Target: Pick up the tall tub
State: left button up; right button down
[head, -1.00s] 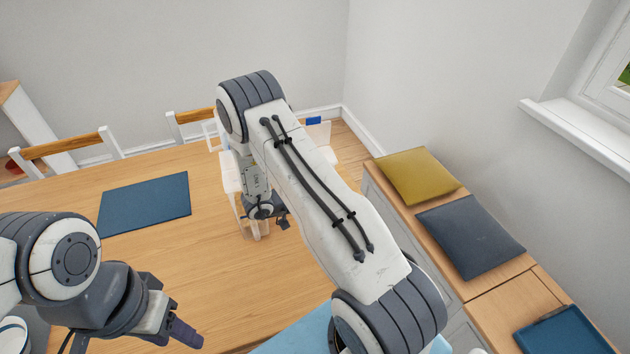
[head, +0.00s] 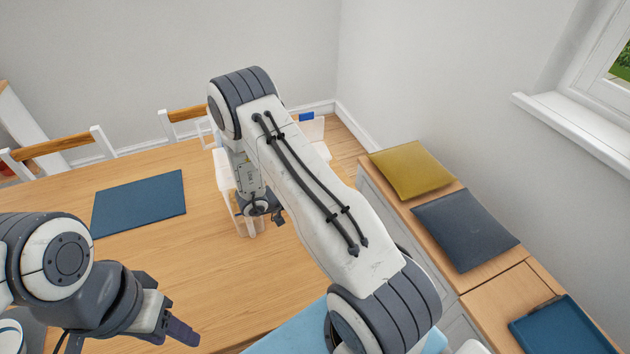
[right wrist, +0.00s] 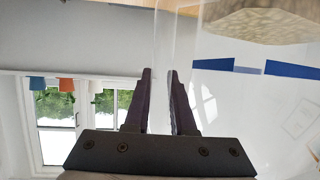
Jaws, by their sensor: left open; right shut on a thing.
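The tall tub is clear plastic with blue strips and a grainy beige content, and fills much of the right wrist view (right wrist: 215,100). My right gripper (right wrist: 160,72) is shut on its thin clear wall, one dark finger on each side. In the head view, my right arm hides most of the tub; pale, see-through parts (head: 224,178) show beside the arm over the table. I cannot tell whether its base touches the table. My left gripper (head: 178,328) is open and empty at the lower left, well apart from the tub.
The wooden table (head: 205,260) has a dark blue mat (head: 138,203) at its left, with chairs (head: 58,148) behind. On the right, a low cabinet carries a mustard cushion (head: 411,170), a grey cushion (head: 465,229) and a blue tray (head: 565,332). The table's middle is clear.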

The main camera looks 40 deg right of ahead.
jog(key=s+d+r+b, duration=0.2)
jog(key=s+d+r, duration=0.2)
jog(key=s+r, duration=0.6)
jog(key=shift+s+d+r, duration=0.3)
jog(key=shift+s+r, duration=0.05)
jog(key=shift+r, duration=0.15)
dwell(0.3)
